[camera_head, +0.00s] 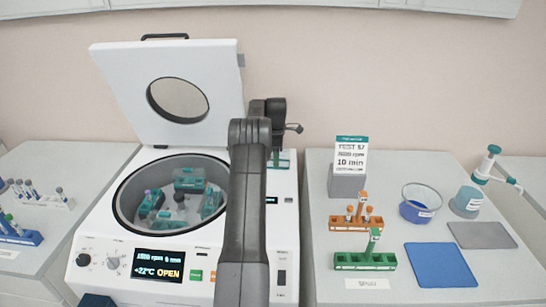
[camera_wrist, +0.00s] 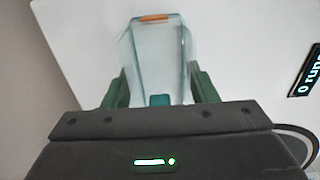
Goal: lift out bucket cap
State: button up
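The clear bucket cap (camera_wrist: 158,62) has teal edges and an orange strip at its far end. It shows in the wrist view between the two green fingers of my gripper (camera_wrist: 160,92), which press on its sides. In the head view my arm hides the cap and most of my gripper (camera_head: 280,162), which is at the right part of the centrifuge. The open centrifuge bowl (camera_head: 125,196) holds several teal buckets (camera_head: 190,180) around a rotor. Small tubes show at the bowl's left side. My arm covers the bowl's right edge.
The centrifuge lid (camera_head: 120,85) stands raised. The right bench holds a sign (camera_head: 350,160), an orange rack (camera_head: 356,222), a green rack (camera_head: 365,261), a blue bowl (camera_head: 420,205), a dispenser bottle (camera_head: 467,202), a blue mat (camera_head: 440,265) and a grey mat (camera_head: 482,235). Tube racks (camera_head: 20,236) stand left.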

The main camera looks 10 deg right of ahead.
jog(key=shift+c, duration=0.2)
notch_tip(320, 180, up, 10)
jog(key=shift+r+b, duration=0.1)
jog(key=shift+b, duration=0.45)
notch_tip(320, 180, up, 3)
jog(key=p, duration=0.3)
jog(key=shift+p, duration=0.35)
jog(key=shift+r+p, duration=0.3)
jog(key=shift+r, duration=0.65)
